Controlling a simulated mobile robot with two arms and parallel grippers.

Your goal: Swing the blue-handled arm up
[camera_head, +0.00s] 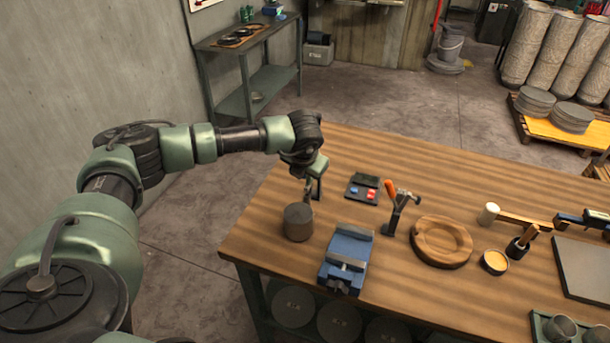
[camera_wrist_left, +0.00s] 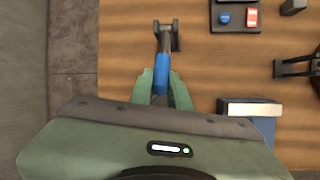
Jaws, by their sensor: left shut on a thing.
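In the left wrist view, the blue-handled arm has a blue handle (camera_wrist_left: 161,84) and a dark rod. The rod runs up the picture to a dark forked bracket (camera_wrist_left: 167,36) near the table edge. My left gripper (camera_wrist_left: 162,97) is shut on the blue handle, one green finger on each side. In the head view, my left gripper (camera_head: 309,187) is low over the table's left part, just behind a dark grey cylinder (camera_head: 298,222). The handle is mostly hidden there. I cannot tell the arm's tilt exactly. My right gripper is not in view.
A button box (camera_head: 363,188) stands right of the gripper, and a blue vise (camera_head: 345,262) stands nearer. An orange-handled tool (camera_head: 390,190) and a round wooden piece (camera_head: 441,242) are farther right. The tabletop's far side (camera_head: 400,155) is clear.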

